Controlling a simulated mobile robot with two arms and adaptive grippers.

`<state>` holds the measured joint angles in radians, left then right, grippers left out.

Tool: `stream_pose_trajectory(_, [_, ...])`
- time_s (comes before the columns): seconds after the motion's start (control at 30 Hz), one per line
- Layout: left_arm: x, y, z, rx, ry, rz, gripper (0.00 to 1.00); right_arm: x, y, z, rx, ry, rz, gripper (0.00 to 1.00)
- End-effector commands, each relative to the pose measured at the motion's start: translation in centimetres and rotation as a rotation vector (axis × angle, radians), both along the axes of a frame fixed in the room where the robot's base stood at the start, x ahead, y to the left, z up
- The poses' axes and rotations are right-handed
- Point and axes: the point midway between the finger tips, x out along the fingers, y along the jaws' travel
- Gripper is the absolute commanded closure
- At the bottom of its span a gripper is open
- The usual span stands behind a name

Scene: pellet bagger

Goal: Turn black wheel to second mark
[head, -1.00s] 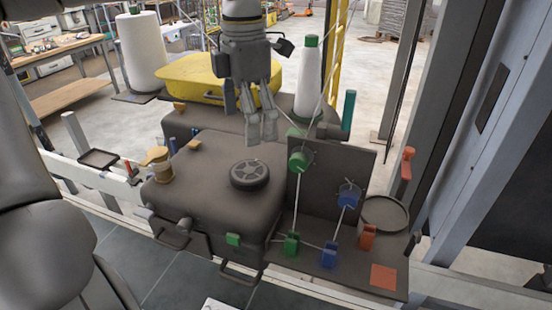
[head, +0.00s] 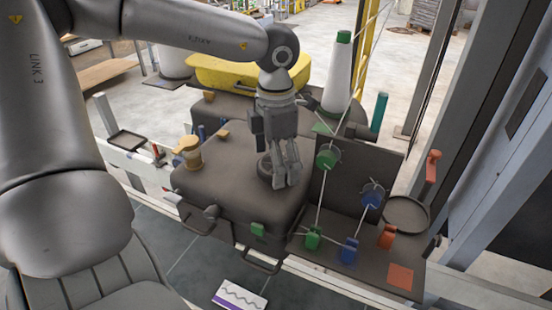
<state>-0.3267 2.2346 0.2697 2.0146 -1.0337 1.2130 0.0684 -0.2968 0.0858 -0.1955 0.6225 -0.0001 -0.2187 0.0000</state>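The black wheel (head: 263,167) lies flat on top of the dark grey case-like body. My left gripper (head: 286,184) points down in front of it and hides most of it; only its left edge shows. The fingers are close together, and I cannot tell whether they are open or touch the wheel. The wheel's marks cannot be made out. My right gripper is not in view.
A dark upright panel (head: 340,180) with a green pulley (head: 327,158) and a blue pulley (head: 372,196) stands close right of the gripper. A white bottle (head: 339,80) stands behind. A tan knob (head: 187,152) is at the left. A white card (head: 240,296) lies in front.

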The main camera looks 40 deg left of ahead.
Motion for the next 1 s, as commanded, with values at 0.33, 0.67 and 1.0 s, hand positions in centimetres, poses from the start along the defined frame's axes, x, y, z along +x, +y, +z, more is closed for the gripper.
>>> stream_pose_trajectory(0.33, [0.0, 0.0, 0.0, -0.001, 0.0, 0.0, 0.47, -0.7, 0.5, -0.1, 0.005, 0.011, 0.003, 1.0])
stream_pose_trajectory(0.67, [0.0, 0.0, -0.1, -0.002, -0.001, -0.029, 0.53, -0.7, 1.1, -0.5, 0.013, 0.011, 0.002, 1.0])
stream_pose_trajectory(1.0, [0.0, 0.0, -0.3, -0.002, -0.002, -0.234, 0.53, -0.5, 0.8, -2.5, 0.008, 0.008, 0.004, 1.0])
